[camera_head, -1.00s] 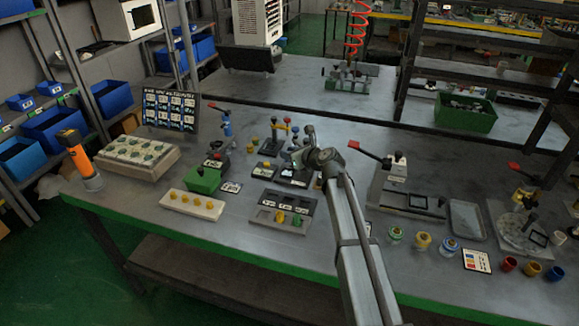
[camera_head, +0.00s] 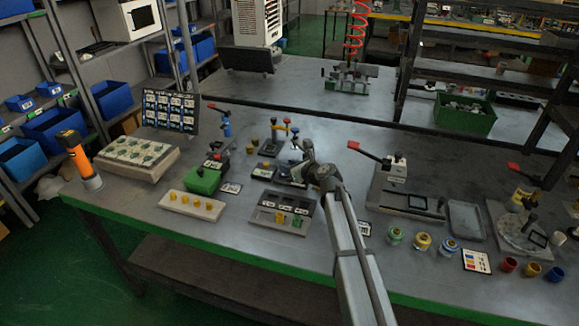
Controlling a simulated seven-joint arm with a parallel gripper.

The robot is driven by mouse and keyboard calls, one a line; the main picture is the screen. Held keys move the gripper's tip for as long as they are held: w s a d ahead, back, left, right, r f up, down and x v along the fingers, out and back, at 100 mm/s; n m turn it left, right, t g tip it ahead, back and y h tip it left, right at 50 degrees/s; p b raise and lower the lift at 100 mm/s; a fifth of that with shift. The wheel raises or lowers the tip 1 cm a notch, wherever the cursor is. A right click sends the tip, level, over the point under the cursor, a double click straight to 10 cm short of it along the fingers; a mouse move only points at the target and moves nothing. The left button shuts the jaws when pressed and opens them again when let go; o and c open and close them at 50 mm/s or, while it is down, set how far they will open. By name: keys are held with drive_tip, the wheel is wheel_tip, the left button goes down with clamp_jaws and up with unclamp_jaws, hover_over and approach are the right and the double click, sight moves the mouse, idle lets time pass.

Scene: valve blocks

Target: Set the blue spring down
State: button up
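My gripper (camera_head: 306,152) is at the end of my arm over the middle of the workbench, by a small fixture (camera_head: 290,174) with white labels. Its fingers are small and turned away, so I cannot tell whether they are open or shut. I cannot make out the blue spring for certain; it may be hidden by the gripper. A small blue part (camera_head: 295,131) shows just behind the gripper, but I cannot tell what it is. A dark tray (camera_head: 262,217) with yellow and green pieces lies in front, to the left of my arm.
A green block fixture (camera_head: 204,181) and a pale strip with yellow knobs (camera_head: 190,206) lie to the left. A red-handled lever press (camera_head: 405,190) stands to the right. Jars (camera_head: 422,243) and coloured cups (camera_head: 531,269) line the front right. Bare bench (camera_head: 270,243) shows along the front.

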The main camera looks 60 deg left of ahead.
drive_tip(key=o, duration=0.3)
drive_tip(key=shift+r, duration=0.2)
drive_tip(key=v, duration=1.2)
